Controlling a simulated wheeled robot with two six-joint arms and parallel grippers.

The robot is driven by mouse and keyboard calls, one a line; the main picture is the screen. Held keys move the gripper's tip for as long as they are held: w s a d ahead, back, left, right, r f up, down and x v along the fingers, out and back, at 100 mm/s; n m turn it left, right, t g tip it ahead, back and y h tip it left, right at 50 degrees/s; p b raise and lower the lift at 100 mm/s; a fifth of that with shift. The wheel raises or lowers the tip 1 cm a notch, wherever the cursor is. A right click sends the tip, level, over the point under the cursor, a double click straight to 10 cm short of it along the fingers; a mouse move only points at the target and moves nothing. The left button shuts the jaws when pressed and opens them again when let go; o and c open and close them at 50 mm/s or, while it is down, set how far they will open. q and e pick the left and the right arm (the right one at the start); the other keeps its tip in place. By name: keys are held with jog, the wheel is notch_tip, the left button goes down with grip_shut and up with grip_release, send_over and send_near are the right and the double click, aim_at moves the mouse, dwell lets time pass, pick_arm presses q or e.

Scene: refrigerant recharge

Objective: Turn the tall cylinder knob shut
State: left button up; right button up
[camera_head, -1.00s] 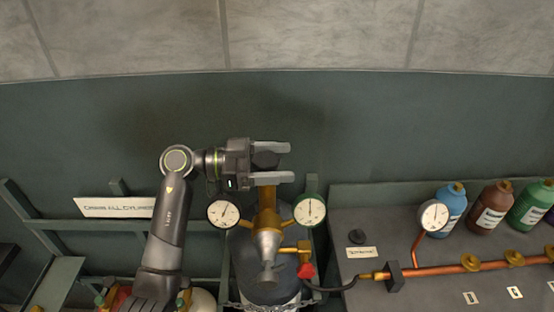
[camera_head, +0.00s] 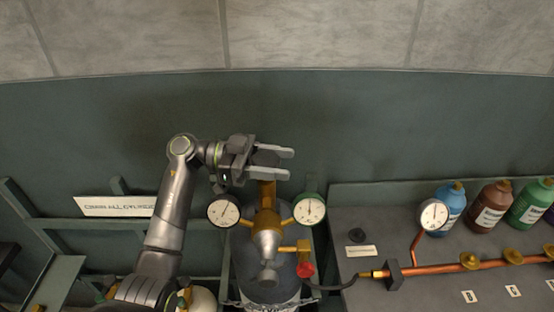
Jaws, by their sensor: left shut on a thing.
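The tall cylinder (camera_head: 270,285) stands upright at the bottom centre with a brass valve and regulator (camera_head: 267,235) on top. Its dark knob (camera_head: 264,161) sits at the top of the brass stem and is mostly hidden by my gripper. My left gripper (camera_head: 275,163) reaches in from the left and is shut on the knob, one finger on the far side and one on the near side. The fingers point right and tilt slightly down. My right gripper is not in view.
Two round gauges, left (camera_head: 224,210) and right (camera_head: 310,209), flank the regulator just below the gripper. A red knob (camera_head: 305,269) and black hose (camera_head: 335,287) are at the right. A bench (camera_head: 350,215) holds a copper pipe (camera_head: 435,268) and several bottles. A chain crosses the cylinder.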

pick_arm(q)
jog(key=m+g, duration=0.1)
jog(key=g, duration=0.1)
jog(key=m+g+y+b, duration=0.1)
jog(key=g, duration=0.1)
jog(key=shift+s+m, duration=0.2)
jog(key=shift+m, duration=0.2)
jog(key=shift+s+a+f+m+g+y+b, duration=0.15)
jog(key=shift+m+g+y+b, duration=0.6)
jog(key=shift+g+b, duration=0.4)
jog(key=m+g+y+b, duration=0.1)
jog(key=b, duration=0.3)
jog(key=m+g+y+b, duration=0.1)
jog(key=g+b, duration=0.1)
jog(key=b, duration=0.3)
jog(key=shift+s+a+f, duration=0.15)
jog(key=shift+s, duration=0.05)
jog(key=shift+r+m+y+b, duration=0.25)
jog(key=shift+m+b, duration=0.1)
jog(key=shift+b, duration=1.1)
jog(key=o, duration=1)
jog(key=shift+r, duration=0.1)
